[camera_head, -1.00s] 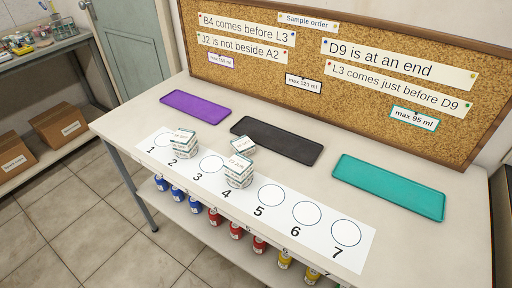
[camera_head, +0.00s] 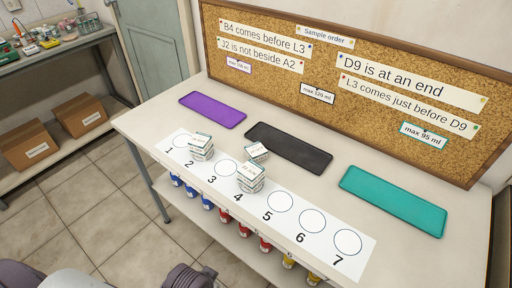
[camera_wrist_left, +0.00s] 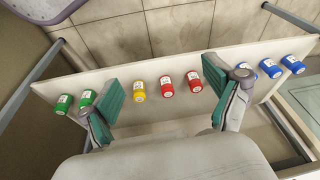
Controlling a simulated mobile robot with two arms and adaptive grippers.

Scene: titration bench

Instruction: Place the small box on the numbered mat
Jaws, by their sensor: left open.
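The numbered mat (camera_head: 311,245) is a white strip with circles numbered 1 to 7 along the front of the bench. A single small white box (camera_head: 257,152) lies behind the mat, at the front edge of the black tray (camera_head: 290,146). In the left wrist view my left gripper (camera_wrist_left: 160,103) is open and empty, with its green-padded fingers wide apart above the lower shelf. My right gripper is not in view.
A purple tray (camera_head: 212,109) and a teal tray (camera_head: 393,201) lie at the back of the bench, before a corkboard (camera_head: 330,65) with notes. Coloured bottles stand on the lower shelf, such as a yellow one (camera_wrist_left: 139,91). Circles 1, 3, 5, 6 and 7 are clear.

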